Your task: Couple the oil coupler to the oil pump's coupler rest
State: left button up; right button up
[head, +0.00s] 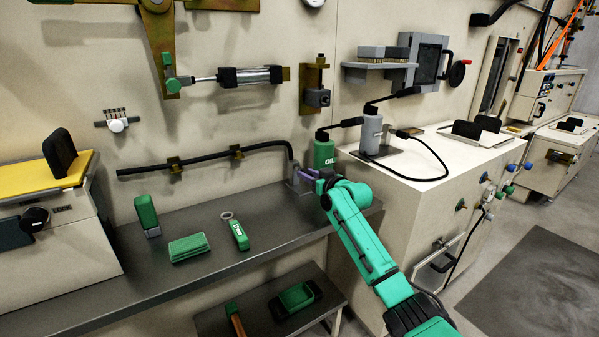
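The green oil pump (324,156), marked OIL, stands at the back right end of the dark bench, with a black handle on top. A grey bracket (295,187), which looks like the coupler rest, stands at its left. A black hose (205,163) runs along the wall and bends down to this bracket. A small purple part (306,174), perhaps the oil coupler, shows at the bracket beside my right gripper (314,180). The gripper is right at the bracket; its fingertips are too small and covered to tell open from shut. My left gripper is out of view.
A lower shelf holds a green tray (295,298).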

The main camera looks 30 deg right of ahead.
jog(key=o, duration=0.5)
jog(key=shift+s, duration=0.1)
jog(key=s+r, duration=0.2)
jog(key=s, duration=1.2)
jog(key=shift+s+a, duration=0.15)
